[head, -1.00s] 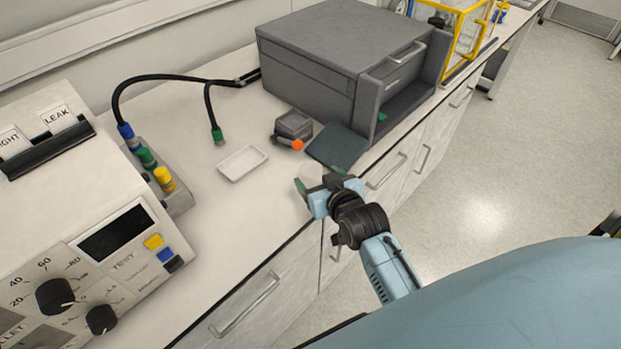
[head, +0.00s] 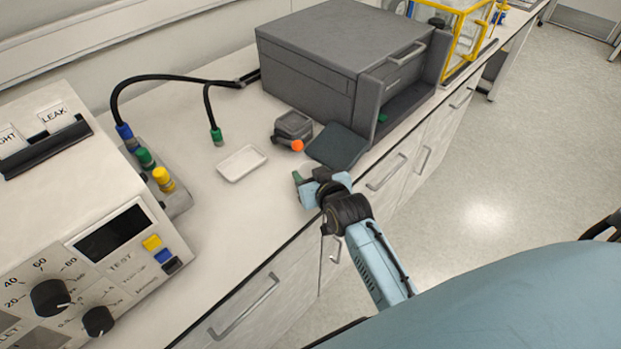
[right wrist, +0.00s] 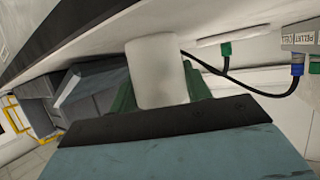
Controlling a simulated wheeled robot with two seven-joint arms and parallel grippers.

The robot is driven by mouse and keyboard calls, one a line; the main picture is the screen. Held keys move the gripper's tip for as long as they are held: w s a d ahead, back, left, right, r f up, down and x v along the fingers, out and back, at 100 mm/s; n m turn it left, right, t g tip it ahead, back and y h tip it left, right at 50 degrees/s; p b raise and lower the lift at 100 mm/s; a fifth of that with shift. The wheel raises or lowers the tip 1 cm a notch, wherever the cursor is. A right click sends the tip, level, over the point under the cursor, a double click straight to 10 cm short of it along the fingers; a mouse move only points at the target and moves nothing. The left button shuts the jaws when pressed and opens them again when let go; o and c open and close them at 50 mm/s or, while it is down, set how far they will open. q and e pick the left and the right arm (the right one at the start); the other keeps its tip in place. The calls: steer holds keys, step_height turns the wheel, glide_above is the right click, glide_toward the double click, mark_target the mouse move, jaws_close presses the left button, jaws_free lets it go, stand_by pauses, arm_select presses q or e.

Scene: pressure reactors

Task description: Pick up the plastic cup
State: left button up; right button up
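The white plastic cup (right wrist: 158,70) shows large in the right wrist view, between the two green fingers of my right gripper (right wrist: 160,92). One finger shows on each side of it, and the cup hides their inner faces, so I cannot tell whether they touch it. In the head view my right gripper (head: 303,176) is low over the counter's front edge. The cup is pale there and hard to make out against the counter and fingers. My left gripper is not in view.
A white tray (head: 242,163) lies left of my right gripper. A dark flat plate (head: 337,146) and a small grey device with an orange knob (head: 297,145) are behind it. A large grey box (head: 330,60) stands farther back. A control unit (head: 100,250) fills the left.

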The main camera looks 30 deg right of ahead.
steer(key=shift+c, duration=1.2)
steer(key=shift+r, duration=0.1)
